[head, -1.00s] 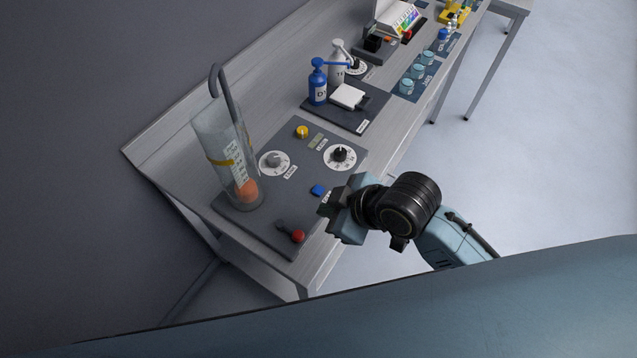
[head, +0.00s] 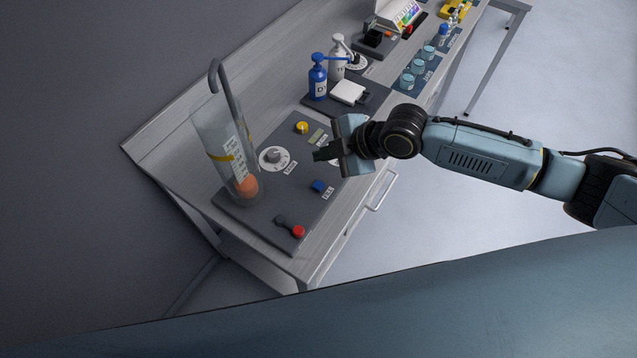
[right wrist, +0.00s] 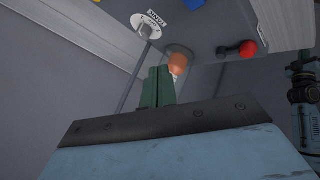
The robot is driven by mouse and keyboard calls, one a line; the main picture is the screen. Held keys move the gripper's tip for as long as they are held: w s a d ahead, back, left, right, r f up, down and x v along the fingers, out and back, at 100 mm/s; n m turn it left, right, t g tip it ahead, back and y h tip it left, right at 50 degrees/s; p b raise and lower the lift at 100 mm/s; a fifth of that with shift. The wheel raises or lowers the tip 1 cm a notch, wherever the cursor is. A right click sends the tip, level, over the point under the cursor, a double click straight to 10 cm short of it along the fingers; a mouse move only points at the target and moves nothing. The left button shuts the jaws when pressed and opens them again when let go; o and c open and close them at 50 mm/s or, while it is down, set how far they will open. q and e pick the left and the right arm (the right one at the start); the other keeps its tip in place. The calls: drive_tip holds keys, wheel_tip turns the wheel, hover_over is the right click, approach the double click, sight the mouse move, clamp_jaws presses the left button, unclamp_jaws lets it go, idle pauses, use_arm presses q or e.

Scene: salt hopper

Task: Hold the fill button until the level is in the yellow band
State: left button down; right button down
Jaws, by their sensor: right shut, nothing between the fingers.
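A clear tilted-looking tube (head: 212,136) stands at the left end of the dark panel (head: 262,212), with a yellow band (head: 222,158) around it. Orange material (head: 247,187) shows at its bottom, below the band; it also shows in the right wrist view (right wrist: 178,64). A blue button (head: 318,186) with a small label sits near the panel's front edge; I cannot read the label surely. My right gripper (head: 319,155) is shut and empty, above the panel beyond the blue button, apart from it. Its closed fingers show in the wrist view (right wrist: 157,88).
A grey dial (head: 274,158), a yellow button (head: 302,127) and a red-knobbed lever (head: 298,231) are on the panel. My right gripper hides most of another dial. Blue (head: 318,78) and white pump bottles (head: 338,58) stand farther back.

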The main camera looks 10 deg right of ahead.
drive_tip(key=shift+f, duration=0.15)
drive_tip(key=b, duration=0.7)
hover_over(314, 183)
drive_tip(key=s+d, duration=0.1)
drive_tip(key=d, duration=0.1)
drive_tip(key=f, duration=0.7)
drive_tip(key=shift+s+f, duration=0.2)
drive_tip(key=shift+f, duration=0.15)
drive_tip(key=shift+f+b, duration=0.3)
drive_tip(key=shift+f, duration=0.1)
idle(0.4)
drive_tip(key=shift+f, duration=0.45)
drive_tip(key=shift+f+b, duration=0.5)
drive_tip(key=shift+b, duration=0.15)
idle(3.9)
